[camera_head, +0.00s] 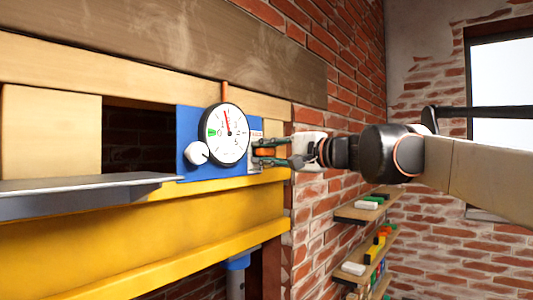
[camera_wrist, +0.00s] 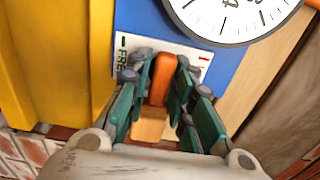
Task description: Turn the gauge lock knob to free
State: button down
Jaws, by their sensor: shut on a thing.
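The gauge (camera_head: 228,134) has a white dial and a red needle and is mounted on a blue plate (camera_head: 187,125). The orange lock knob (camera_head: 264,152) is at the plate's right edge, on a white label. In the wrist view the knob (camera_wrist: 163,78) stands nearly upright between my green fingers. The label (camera_wrist: 128,66) reads FREE beside a green mark on the left, with a red mark on the right. My gripper (camera_wrist: 165,72) is shut on the knob, with a finger on each side. The fingers hide part of the label.
A white round knob (camera_head: 196,153) is at the gauge's lower left. A yellow beam (camera_head: 180,222) runs below the plate, and a grey ledge (camera_head: 80,188) juts out at left. Wall shelves (camera_head: 352,213) with small blocks are below my arm. The brick wall is close behind.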

dwell(0.3)
jog(key=c, duration=1.6)
grip_release()
jog(key=shift+o, duration=0.2)
jog(key=v, duration=0.7)
jog(key=shift+s+d, duration=0.15)
jog(key=shift+d, duration=0.05)
